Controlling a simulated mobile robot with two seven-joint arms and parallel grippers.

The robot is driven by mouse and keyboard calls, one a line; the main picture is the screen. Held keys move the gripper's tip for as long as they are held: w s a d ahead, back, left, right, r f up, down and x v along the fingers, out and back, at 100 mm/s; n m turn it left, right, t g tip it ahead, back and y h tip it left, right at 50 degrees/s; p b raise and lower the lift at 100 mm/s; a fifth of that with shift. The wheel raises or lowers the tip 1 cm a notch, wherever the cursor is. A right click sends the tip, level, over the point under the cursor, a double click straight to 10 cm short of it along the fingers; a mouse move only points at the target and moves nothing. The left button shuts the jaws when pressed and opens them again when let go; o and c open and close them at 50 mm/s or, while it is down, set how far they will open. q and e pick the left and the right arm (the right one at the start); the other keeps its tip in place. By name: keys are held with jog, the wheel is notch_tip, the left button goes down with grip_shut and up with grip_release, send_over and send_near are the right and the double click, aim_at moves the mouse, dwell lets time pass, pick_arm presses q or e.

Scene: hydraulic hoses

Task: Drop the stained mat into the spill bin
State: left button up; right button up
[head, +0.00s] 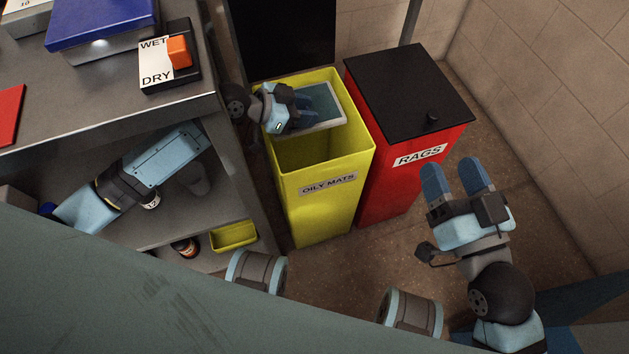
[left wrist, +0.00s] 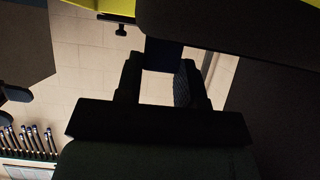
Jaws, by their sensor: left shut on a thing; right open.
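The spill bin (head: 324,215) is the open yellow bin labelled OILY MATS, in the middle of the head view. My left gripper (head: 302,100) is over its mouth, shut on the mat (head: 326,103), a flat grey-teal piece with a pale edge. The mat lies within the bin's opening as seen from above; I cannot tell its height against the rim or see a stain clearly. In the left wrist view, a dark slab (left wrist: 230,25), likely the mat, spans above the fingers. My right gripper (head: 456,180) is open and empty, right of the bins.
A red RAGS bin (head: 400,165) with a black lid (head: 408,88) stands right against the yellow bin. A grey shelf unit (head: 110,105) is at the left, with a WET/DRY box (head: 165,75) on top and a small yellow tray (head: 233,236) below. Floor is clear at right.

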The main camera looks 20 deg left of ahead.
pick_arm(q)
jog(key=o, duration=1)
jog(key=shift+p+v, duration=1.1)
jog(key=shift+v, duration=2.7)
pick_arm(e)
jog(key=shift+s+d+r+t, duration=0.15)
jog(key=shift+r+t, duration=0.55)
jog(key=shift+r, duration=0.8)
